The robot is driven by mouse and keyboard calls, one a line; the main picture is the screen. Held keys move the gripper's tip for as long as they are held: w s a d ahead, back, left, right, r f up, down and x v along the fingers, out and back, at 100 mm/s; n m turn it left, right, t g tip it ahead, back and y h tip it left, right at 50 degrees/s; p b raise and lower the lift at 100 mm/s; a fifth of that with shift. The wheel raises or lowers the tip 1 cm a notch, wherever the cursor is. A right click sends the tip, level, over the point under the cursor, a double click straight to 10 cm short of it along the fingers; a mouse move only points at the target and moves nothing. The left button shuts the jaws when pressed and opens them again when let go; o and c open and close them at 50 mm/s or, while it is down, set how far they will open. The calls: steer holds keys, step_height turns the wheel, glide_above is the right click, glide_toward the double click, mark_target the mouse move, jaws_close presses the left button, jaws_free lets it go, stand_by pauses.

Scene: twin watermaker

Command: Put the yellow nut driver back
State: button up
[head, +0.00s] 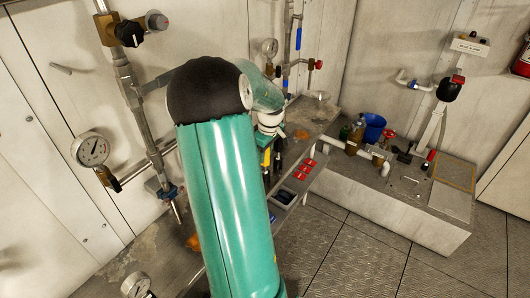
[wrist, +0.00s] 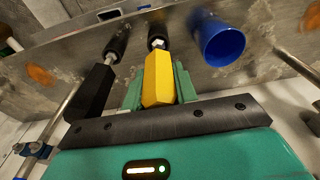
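The yellow nut driver (wrist: 158,80) is between the two teal fingers of my gripper (wrist: 160,88) in the wrist view. The fingers press against both sides of its handle, so my gripper looks shut on it. A silver collar and a dark part show beyond the handle, towards the grey metal edge (wrist: 72,46) with a square opening. I cannot tell whether its tip sits in a holder. In the head view a small strip of the yellow handle (head: 266,158) shows just past my arm, which hides most of that area.
A black-handled tool (wrist: 92,92) is close on the left of the driver. A blue cylinder (wrist: 220,40) is close on the right. Pipes and a gauge (head: 90,149) stand left of my arm.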

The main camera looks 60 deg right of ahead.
steer(key=o, duration=0.4)
steer(key=shift+o, duration=0.2)
steer(key=r, duration=0.4)
steer(key=s+r, duration=0.1)
steer(key=r, duration=0.7)
steer(key=shift+s+a, duration=0.1)
steer(key=shift+s, duration=0.15)
